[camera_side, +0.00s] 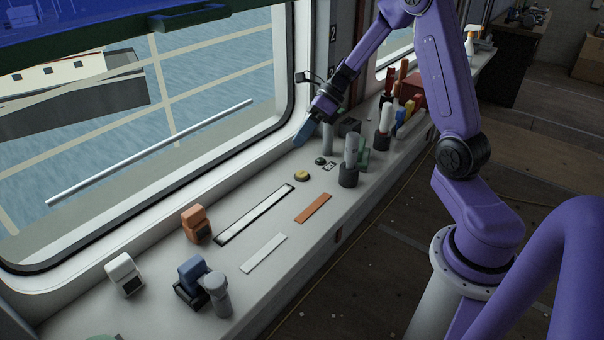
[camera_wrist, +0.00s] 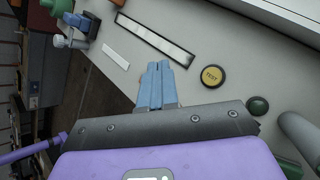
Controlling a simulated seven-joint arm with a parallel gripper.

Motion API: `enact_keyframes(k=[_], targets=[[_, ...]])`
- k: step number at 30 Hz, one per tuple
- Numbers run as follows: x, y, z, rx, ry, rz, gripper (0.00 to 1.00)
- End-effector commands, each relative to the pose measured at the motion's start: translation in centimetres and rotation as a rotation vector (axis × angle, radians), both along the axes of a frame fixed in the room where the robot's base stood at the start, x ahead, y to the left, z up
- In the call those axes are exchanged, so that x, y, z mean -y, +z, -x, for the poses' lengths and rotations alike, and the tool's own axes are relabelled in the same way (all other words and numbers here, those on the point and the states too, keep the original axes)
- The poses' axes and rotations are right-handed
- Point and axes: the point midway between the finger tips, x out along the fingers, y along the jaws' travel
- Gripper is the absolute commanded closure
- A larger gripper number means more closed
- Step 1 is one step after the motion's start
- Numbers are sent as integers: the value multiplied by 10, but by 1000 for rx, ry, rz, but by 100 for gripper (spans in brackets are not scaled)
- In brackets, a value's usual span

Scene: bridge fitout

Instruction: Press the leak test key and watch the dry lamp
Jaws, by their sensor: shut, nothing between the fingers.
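The leak test key is a round yellow button with a dark rim, marked TEST in the wrist view (camera_wrist: 213,76); it also shows on the pale sill in the side view (camera_side: 302,176). The dry lamp seems to be the small dark green dome beside it (camera_side: 320,161), also in the wrist view (camera_wrist: 258,106); it looks unlit. My gripper (camera_side: 299,143) has its blue fingers together and empty, above the sill near the window. In the wrist view its fingertips (camera_wrist: 158,66) lie left of the key, apart from it.
A long black-framed strip (camera_side: 255,213), an orange strip (camera_side: 313,208) and a pale strip (camera_side: 264,253) lie flat on the sill. Grey cylinders, one on a dark base (camera_side: 350,165), stand right of the key. Orange (camera_side: 196,224), white (camera_side: 124,273) and blue (camera_side: 191,275) fittings stand at the left.

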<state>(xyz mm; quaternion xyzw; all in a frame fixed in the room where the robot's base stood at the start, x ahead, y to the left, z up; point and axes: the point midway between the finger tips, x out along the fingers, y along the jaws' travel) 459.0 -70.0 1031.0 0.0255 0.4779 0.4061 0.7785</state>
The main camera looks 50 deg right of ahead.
Motion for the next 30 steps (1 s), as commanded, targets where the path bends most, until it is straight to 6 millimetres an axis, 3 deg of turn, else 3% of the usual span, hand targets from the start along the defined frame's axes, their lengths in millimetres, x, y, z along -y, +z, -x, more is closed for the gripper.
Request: enact_keyframes(k=[3,7,20,30], targets=[[19,-3,-9,-40,-122,-40,100],[28,-5,-14,-61,-186,-62,100],[30,-6,-14,-64,-196,-66,100],[29,-39,-13,-68,-195,-68,100]])
